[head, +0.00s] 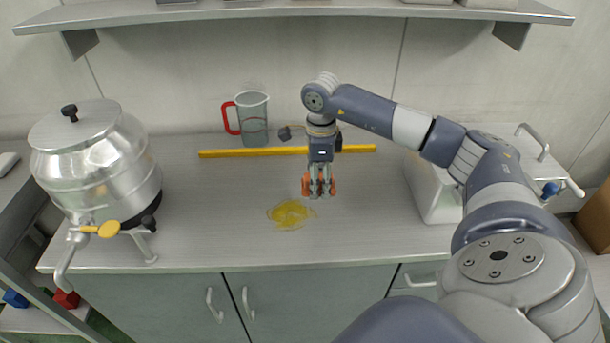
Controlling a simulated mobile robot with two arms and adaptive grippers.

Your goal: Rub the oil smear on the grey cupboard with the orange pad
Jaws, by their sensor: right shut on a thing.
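The grey cupboard (190,235) has a pale grey top and green-grey doors. The oil smear (291,214) is a yellow, irregular patch on its top, near the front edge and left of the picture's middle. My right gripper (319,192) points down just right of and behind the smear. It is shut on the orange pad (333,186), which shows as orange bits on both sides of the fingers; the fingers hide its middle. I cannot tell whether the pad touches the top. My left gripper is not in view.
A steel drum with a tap (95,165) stands at the left. A clear jug with a red handle (252,120) and a yellow bar (235,153) are at the back. A white box (437,195) stands at the right. A shelf (300,10) overhangs the back.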

